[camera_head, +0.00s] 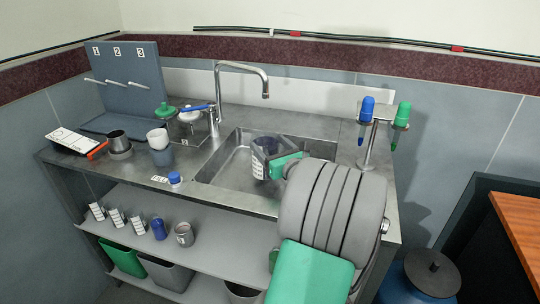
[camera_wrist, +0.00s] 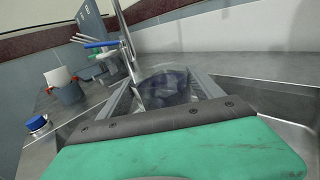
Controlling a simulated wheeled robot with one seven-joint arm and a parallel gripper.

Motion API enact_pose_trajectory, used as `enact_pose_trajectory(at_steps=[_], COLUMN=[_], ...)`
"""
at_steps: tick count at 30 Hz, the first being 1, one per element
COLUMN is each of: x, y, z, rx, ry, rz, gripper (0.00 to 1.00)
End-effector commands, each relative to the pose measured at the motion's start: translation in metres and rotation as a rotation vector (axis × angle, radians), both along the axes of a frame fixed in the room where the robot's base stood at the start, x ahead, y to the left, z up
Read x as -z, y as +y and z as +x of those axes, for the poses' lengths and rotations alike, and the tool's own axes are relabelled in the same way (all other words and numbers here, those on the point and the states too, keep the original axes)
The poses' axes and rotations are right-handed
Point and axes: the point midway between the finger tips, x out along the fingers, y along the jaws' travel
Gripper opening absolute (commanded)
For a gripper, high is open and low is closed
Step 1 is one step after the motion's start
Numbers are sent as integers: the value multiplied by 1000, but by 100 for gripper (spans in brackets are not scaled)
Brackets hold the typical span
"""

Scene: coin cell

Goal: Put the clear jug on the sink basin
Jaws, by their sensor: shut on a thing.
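The clear jug (camera_head: 266,143) is see-through with a bluish tint, and a white label (camera_head: 258,169) shows on or beside it. It also shows between the fingers in the wrist view (camera_wrist: 168,84). My gripper (camera_head: 272,158) is shut on the jug, and its fingers hide part of it. The fingers run along both sides of the jug in the wrist view (camera_wrist: 172,92). The sink basin (camera_head: 228,167) is grey metal, set in the counter, and the jug appears within its outline. I cannot tell whether the jug touches the basin floor.
A tall faucet (camera_head: 217,90) stands behind the basin. Cups (camera_head: 158,139), a blue-capped jar (camera_head: 174,178) and a numbered panel (camera_head: 128,75) are on the left counter. My arm covers the basin's front right.

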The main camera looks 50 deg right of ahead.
Motion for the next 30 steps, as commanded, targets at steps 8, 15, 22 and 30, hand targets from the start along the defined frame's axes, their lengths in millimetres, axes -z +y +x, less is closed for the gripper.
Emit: enact_pose_trajectory(at_steps=[8, 15, 22, 30], x=[20, 26, 37, 43], y=[0, 0, 1, 1], z=[-1, -1, -2, -2], rx=[1, 1, 3, 4], ry=[1, 0, 5, 10], rz=[1, 2, 11, 18], gripper=[11, 11, 11, 91])
